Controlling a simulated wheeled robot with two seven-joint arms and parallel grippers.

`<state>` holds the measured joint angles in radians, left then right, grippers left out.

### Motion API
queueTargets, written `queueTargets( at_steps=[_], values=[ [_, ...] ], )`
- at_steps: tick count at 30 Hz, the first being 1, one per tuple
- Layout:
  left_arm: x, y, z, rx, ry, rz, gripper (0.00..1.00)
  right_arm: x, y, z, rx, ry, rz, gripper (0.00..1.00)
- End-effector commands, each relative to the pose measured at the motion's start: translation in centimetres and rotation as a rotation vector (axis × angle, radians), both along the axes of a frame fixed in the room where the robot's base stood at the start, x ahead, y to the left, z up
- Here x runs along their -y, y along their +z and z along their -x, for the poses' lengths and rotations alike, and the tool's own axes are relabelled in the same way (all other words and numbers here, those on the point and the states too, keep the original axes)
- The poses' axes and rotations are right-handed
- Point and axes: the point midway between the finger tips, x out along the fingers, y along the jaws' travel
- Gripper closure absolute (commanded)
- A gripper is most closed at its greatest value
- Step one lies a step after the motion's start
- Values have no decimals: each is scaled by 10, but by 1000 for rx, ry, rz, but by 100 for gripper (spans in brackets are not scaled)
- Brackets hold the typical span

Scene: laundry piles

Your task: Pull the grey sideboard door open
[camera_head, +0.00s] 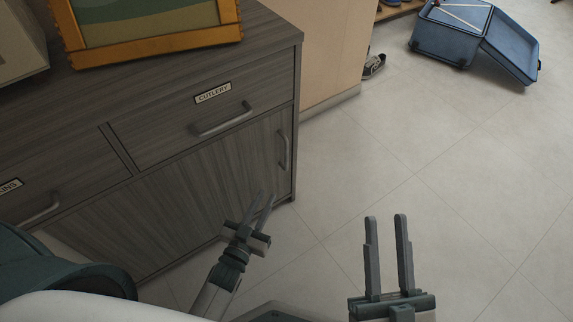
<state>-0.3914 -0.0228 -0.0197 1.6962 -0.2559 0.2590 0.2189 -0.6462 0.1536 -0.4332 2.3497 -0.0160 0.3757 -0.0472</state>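The grey wood-grain sideboard (275,65) stands at the left. Its door (180,205) is closed, with an upright bar handle (283,150) near the right edge. My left gripper (264,200) is in front of the door, below and left of the handle and apart from it. Its two fingers look parted and hold nothing. My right gripper (385,222) is over the floor right of the sideboard, fingers pointing away, open and empty.
A drawer labelled CUTLERY (212,93) with a handle (222,120) is above the door. An orange-framed picture (150,42) stands on top. An open blue suitcase (445,40) and a shoe (374,66) lie further back. The floor (450,150) at the right is clear.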

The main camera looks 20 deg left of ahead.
Motion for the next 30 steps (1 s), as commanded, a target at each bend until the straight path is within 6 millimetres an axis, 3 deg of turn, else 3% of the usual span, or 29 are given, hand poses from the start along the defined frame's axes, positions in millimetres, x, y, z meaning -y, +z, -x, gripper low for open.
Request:
queueTargets(
  at_steps=[17, 23, 30],
  values=[
    [-1, 2, -4, 14, 1, 1, 82, 2, 8, 4, 27, -2, -13, 69],
    [1, 2, -21, 15, 1, 0, 82, 4, 12, 4, 55, -5, -21, 69],
    [3, 2, -59, 17, 1, -1, 82, 9, 19, 6, 114, -13, -39, 69]
  ],
)
